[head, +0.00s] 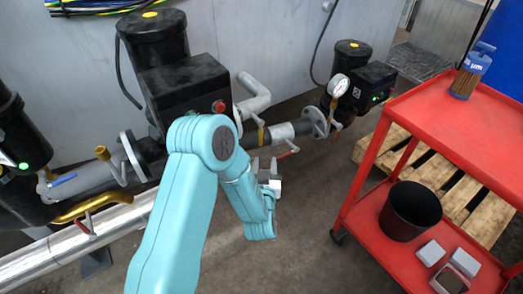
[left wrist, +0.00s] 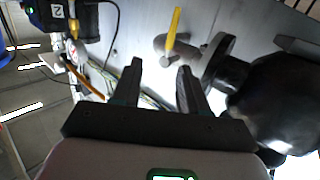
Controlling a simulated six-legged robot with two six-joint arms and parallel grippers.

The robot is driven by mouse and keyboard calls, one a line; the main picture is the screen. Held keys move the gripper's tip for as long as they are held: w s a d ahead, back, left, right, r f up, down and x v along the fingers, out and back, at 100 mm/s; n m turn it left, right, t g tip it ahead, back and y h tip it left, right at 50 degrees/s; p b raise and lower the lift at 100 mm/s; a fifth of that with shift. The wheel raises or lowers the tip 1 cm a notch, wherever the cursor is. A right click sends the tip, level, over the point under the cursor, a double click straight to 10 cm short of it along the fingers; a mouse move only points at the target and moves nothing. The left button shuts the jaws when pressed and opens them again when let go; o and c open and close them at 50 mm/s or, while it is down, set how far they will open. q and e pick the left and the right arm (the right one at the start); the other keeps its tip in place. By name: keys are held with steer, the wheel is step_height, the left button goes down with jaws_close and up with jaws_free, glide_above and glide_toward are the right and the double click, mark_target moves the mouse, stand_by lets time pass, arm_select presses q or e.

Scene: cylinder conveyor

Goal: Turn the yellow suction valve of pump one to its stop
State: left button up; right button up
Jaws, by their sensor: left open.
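The yellow valve lever (left wrist: 172,32) stands out from a grey pipe in the left wrist view, just beyond the fingertips and beside a dark flange. In the head view a small yellow piece (head: 261,135), which looks like the same lever, shows on the pipe right of the black pump (head: 180,85). My left gripper (left wrist: 160,70) is open, with nothing between its fingers, and apart from the lever. In the head view the gripper (head: 270,172) hangs just below that pipe, partly hidden by my teal arm. My right gripper is not in view.
A pump box marked 2 (left wrist: 62,18) is at upper left in the wrist view. A gauge (head: 338,86) stands on the pipework. A red cart (head: 440,115) holds a black bin (head: 410,210) at right, near a wooden pallet (head: 432,172). Open floor lies between pipes and cart.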

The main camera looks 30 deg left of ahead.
mark_target(261, 134)
arm_select(q)
steer(key=shift+n+y, duration=0.3)
steer(key=shift+y, duration=0.5)
steer(key=b+x, duration=0.1)
steer(key=x, duration=0.4)
steer(key=b+x, duration=0.1)
steer(key=x, duration=0.5)
steer(key=a+b+x, duration=0.1)
steer(key=b+x, duration=0.1)
steer(key=x, duration=0.4)
steer(key=shift+s+f, duration=0.1)
steer(key=shift+s, duration=0.25)
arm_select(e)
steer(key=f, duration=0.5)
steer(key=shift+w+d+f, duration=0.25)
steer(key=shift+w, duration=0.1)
arm_select(q)
jaws_close()
